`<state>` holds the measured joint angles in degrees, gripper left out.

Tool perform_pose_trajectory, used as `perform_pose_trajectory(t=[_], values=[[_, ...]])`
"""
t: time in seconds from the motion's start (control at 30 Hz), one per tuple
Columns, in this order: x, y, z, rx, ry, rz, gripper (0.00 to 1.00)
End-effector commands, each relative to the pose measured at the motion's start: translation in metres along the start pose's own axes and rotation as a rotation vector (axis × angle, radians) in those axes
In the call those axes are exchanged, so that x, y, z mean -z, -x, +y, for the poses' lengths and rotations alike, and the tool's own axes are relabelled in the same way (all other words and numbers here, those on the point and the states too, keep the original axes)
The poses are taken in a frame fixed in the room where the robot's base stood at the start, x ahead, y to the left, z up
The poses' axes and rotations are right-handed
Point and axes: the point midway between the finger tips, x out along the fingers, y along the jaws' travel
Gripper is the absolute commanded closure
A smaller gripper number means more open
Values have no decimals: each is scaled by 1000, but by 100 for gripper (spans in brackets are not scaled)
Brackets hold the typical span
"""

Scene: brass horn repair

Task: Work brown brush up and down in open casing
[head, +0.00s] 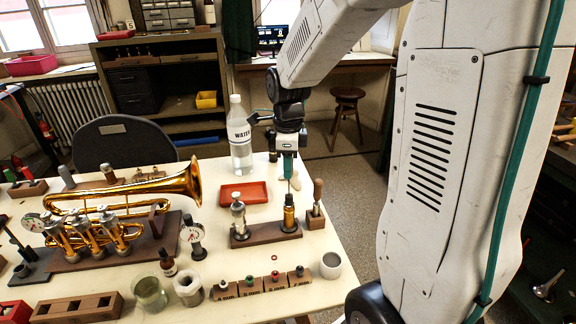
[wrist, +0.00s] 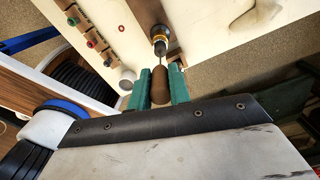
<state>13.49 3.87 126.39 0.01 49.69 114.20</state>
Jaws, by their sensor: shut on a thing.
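My gripper (head: 288,158), with teal fingers, is shut on the brown brush; the fingers sit on either side of its rounded brown handle (wrist: 160,86) in the wrist view. The brush's thin shaft runs from the handle to the open top of the brass casing (head: 289,214). The casing also shows in the wrist view (wrist: 159,40) and stands upright on the right end of a dark wooden base (head: 265,235). The bristles are not visible; I cannot tell how deep the brush sits.
A silver valve (head: 238,214) stands on the same base, left of the casing. A wooden-handled tool (head: 317,192) stands in a block close on the right. A water bottle (head: 239,138), red tray (head: 245,192) and brass trumpet (head: 180,187) are nearby. A white cup (head: 331,265) sits in front.

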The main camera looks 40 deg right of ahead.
Motion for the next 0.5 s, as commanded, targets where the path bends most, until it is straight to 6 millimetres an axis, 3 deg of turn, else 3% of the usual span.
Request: perform_pose_trajectory(t=[0.5], values=[[0, -33, 0, -2, 0, 1, 100]])
